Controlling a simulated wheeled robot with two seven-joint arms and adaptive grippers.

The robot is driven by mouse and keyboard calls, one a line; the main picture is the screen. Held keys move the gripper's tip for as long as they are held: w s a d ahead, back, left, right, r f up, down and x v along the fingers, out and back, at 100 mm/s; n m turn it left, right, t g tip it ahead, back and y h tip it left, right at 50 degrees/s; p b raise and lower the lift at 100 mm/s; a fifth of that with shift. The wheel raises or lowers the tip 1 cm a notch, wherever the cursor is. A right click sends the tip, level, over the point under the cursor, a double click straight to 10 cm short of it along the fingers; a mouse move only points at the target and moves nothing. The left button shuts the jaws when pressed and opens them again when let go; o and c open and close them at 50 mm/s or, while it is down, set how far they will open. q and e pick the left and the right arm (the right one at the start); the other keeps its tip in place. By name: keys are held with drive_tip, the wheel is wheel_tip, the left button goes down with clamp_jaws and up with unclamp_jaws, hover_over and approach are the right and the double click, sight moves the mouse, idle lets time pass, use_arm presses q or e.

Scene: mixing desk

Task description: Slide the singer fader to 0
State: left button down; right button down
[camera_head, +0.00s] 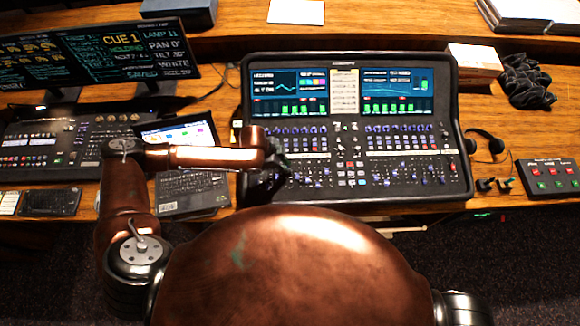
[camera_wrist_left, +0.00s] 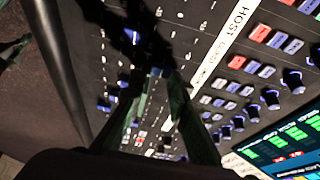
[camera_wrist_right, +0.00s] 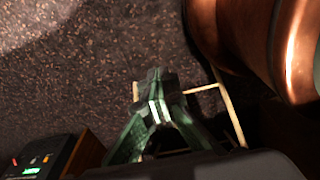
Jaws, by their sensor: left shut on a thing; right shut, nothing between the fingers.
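The mixing desk (camera_head: 345,221) stands in the middle of the head view, with rows of faders and buttons below two screens. My left gripper (camera_head: 284,167) is over the left part of its fader area. In the left wrist view its fingers (camera_wrist_left: 155,76) are shut on a small fader cap, mostly hidden between them and in shadow. A white label strip (camera_wrist_left: 236,22) reading HOST runs beside them; I cannot read a singer label. My right gripper (camera_wrist_right: 158,82) is shut and empty above the dark floor; it does not show in the head view.
A laptop (camera_head: 190,190) and a lighting console (camera_head: 55,145) are left of the desk. Headphones (camera_head: 492,140) and a small button box (camera_head: 550,178) are to its right. Dark carpet (camera_wrist_right: 90,60) lies under my right gripper.

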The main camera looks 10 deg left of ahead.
use_arm(q)
drive_tip(key=c, duration=1.8)
unclamp_jaws()
drive_tip(key=shift+c, duration=0.2)
drive_tip(key=shift+o, duration=0.2)
drive_tip(key=v, duration=1.2)
use_arm(e)
drive_tip(key=shift+w, duration=0.4)
